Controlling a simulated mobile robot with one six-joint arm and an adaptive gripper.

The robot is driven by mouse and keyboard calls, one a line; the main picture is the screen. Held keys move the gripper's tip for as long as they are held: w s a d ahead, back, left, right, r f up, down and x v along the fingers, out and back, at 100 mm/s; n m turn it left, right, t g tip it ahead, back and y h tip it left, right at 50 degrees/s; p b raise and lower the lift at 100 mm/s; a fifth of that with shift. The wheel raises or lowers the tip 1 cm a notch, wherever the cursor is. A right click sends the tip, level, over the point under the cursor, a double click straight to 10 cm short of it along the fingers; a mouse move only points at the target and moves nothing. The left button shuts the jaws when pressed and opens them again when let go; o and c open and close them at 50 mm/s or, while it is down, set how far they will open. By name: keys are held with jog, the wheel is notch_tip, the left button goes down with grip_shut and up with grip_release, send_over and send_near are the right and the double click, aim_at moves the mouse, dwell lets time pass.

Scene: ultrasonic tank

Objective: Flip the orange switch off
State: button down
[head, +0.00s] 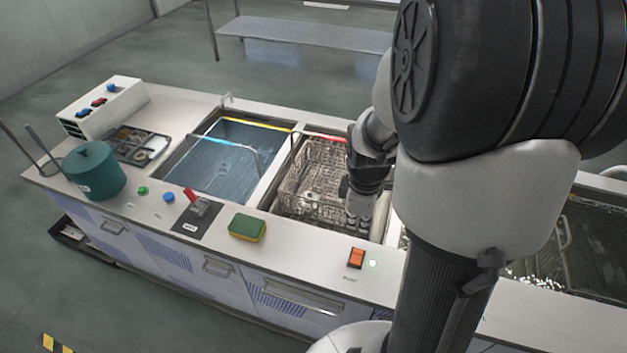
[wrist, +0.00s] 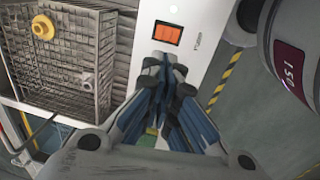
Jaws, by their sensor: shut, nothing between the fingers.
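The orange rocker switch (head: 356,258) sits on the front edge of the counter, with a lit green lamp to its right. It also shows in the wrist view (wrist: 166,34), just beyond my fingertips and apart from them. I cannot tell which way the rocker is tipped. My gripper (head: 360,222) hangs over the counter near the wire basket, behind the switch in the head view. In the wrist view my gripper (wrist: 163,62) has its fingers together, with nothing between them.
A wire basket (head: 308,185) sits in the middle basin beside my gripper. A yellow-green sponge (head: 247,228), a red-handled lever (head: 196,203) and a green pot (head: 95,170) stand along the counter to the left. The counter around the switch is clear.

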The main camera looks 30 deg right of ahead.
aim_at(353, 251)
dwell(0.3)
jog(key=f+b, duration=0.2)
jog(key=f, duration=0.2)
jog(key=f+b, duration=0.1)
jog(key=f, duration=0.3)
jog(key=w+d+f+b, duration=0.1)
jog(key=f+b, duration=0.1)
jog(key=f, duration=0.3)
jog(key=shift+b, duration=0.3)
jog(key=shift+d+f, duration=0.1)
jog(key=shift+f, duration=0.3)
jog(key=shift+f, duration=0.1)
jog(key=shift+w+d+f, duration=0.15)
jog(key=shift+f, duration=0.05)
jog(key=shift+s+a+r, duration=0.15)
jog(key=shift+s+a, duration=0.4)
jog(key=shift+a, duration=0.1)
